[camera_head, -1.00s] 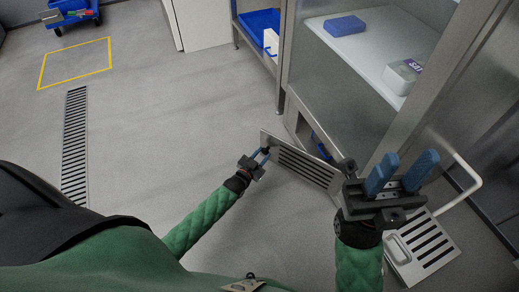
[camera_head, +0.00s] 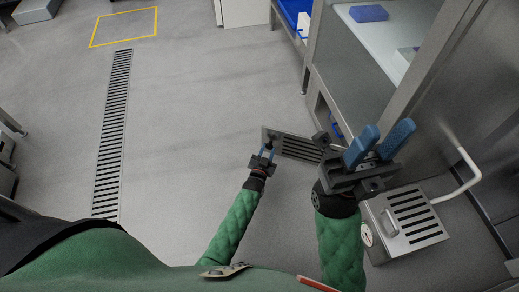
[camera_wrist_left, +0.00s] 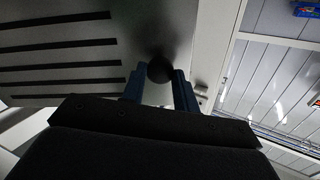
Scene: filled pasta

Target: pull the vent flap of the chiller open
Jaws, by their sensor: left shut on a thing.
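The vent flap (camera_head: 296,147) is a slotted metal panel low on the chiller (camera_head: 352,105). It stands swung out from the chiller's base, with an opening (camera_head: 323,119) behind it. My left gripper (camera_head: 266,152) is shut on the flap's dark round knob, near the flap's free left end. In the left wrist view the black knob (camera_wrist_left: 160,70) sits between the blue fingers, beside the flap's dark slots (camera_wrist_left: 60,65). My right gripper (camera_head: 380,143) is open and empty, its blue fingers apart. It is raised to the right of the flap and hides part of the flap's hinge side.
A slotted metal unit (camera_head: 411,218) with a handle, gauge and white pipe (camera_head: 466,168) stands at lower right. A blue box (camera_head: 369,13) lies on the chiller's white shelf. A floor drain (camera_head: 112,130) runs along the left. The floor left of the flap is clear.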

